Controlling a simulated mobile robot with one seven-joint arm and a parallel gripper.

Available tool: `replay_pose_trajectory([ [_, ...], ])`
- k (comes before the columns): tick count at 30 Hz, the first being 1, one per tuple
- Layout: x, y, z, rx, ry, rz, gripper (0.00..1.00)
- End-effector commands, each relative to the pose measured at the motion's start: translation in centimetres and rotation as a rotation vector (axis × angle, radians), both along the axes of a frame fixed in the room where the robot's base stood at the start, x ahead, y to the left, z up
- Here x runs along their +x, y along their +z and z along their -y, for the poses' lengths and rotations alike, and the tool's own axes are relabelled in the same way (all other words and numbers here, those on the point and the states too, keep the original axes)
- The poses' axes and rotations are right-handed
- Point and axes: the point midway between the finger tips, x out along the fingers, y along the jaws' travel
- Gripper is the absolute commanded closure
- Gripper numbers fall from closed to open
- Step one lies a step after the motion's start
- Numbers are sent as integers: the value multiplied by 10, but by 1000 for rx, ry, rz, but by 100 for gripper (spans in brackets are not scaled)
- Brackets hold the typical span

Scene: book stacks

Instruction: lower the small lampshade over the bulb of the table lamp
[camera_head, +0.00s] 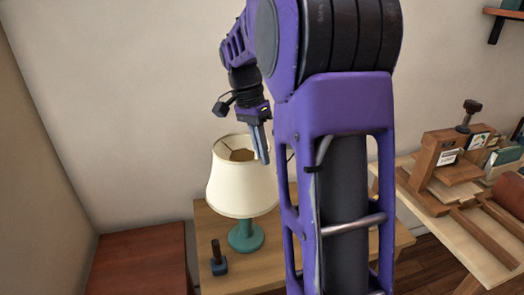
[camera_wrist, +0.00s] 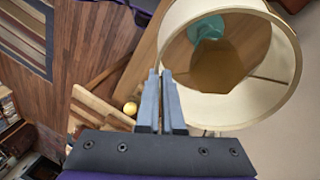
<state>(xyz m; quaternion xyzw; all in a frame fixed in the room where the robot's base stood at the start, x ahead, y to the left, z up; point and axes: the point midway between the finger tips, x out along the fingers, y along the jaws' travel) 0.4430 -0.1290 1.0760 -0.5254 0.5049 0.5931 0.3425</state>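The cream lampshade (camera_head: 241,185) is in front of the table lamp, whose teal base (camera_head: 245,237) shows below it on the small wooden table. My gripper (camera_head: 262,148) points down at the shade's right upper rim. In the wrist view my fingers (camera_wrist: 161,85) are close together, with the wall of the shade (camera_wrist: 285,45) running into their tips. They look shut on its rim. Part of the teal lamp (camera_wrist: 208,28) shows through the shade's opening in the wrist view. The bulb is hidden, so I cannot tell whether the shade is around it.
A dark hammer-like tool (camera_head: 217,260) stands left of the lamp base on the small wooden table (camera_head: 265,270). A reddish-brown cabinet (camera_head: 140,262) is at the left. A workbench (camera_head: 440,215) with wooden fixtures and books is at the right. A yellow ball (camera_wrist: 130,108) shows in the wrist view.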

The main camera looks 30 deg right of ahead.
Motion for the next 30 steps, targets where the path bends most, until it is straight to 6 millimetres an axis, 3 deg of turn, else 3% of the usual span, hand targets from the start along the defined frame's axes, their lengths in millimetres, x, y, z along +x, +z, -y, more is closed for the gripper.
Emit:
replay_pose_trajectory([
  [16, 0, -17, 0, 0, 0, 0, 100],
  [26, 0, -18, 0, 0, 0, 1, 100],
  [27, 0, -18, 0, 0, 0, 1, 89],
  [30, 0, -18, 0, 0, 0, 1, 71],
])
